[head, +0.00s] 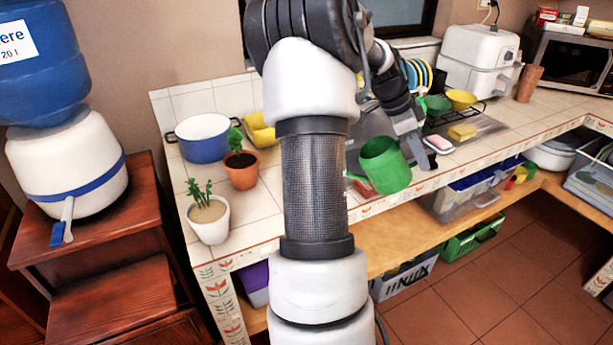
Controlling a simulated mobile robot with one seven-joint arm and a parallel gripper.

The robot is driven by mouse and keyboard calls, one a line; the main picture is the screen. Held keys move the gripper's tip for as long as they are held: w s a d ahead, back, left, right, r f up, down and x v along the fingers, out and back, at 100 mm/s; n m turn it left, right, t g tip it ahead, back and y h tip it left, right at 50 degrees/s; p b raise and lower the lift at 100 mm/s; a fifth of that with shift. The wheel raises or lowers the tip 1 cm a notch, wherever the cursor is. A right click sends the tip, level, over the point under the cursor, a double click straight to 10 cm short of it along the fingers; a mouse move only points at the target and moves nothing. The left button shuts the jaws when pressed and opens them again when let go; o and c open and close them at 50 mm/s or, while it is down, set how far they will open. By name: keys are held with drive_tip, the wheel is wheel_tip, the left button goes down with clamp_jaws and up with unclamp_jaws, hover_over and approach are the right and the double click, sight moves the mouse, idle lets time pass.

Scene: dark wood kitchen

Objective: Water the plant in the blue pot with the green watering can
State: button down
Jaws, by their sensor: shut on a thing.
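The green watering can (384,166) is in the middle of the head view, over the counter's front edge and tilted. My gripper (409,143) is at its right side and shut on it; the exact grip is partly hidden. One leafy plant (236,140) stands in a terracotta pot (241,172) on the counter at left. Another plant (199,192) stands in a white pot (210,225) nearer the front left corner. A blue pot (204,146) with a white inside stands behind them. I see no plant in it.
My arm hides the counter's middle. Yellow cups (261,132) stand behind the terracotta pot. Right of the can are a sponge dish (438,144), a yellow sponge (462,132), bowls (460,99) and a dish rack. A water dispenser (67,165) stands at far left.

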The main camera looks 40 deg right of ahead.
drive_tip(key=shift+r, duration=0.2)
drive_tip(key=s+d+f+t+y+p, duration=0.1)
drive_tip(key=s+t+y+p, duration=0.1)
drive_tip(key=p, duration=0.1)
drive_tip(key=s+d+f+t+y+p, duration=0.1)
drive_tip(key=d+f+t+y+p, duration=0.1)
drive_tip(key=p, duration=0.1)
drive_tip(key=shift+s+f+t, duration=0.1)
drive_tip(key=shift+s+t, duration=0.25)
drive_tip(key=shift+t, duration=0.05)
idle(1.0)
drive_tip(key=shift+w, duration=0.1)
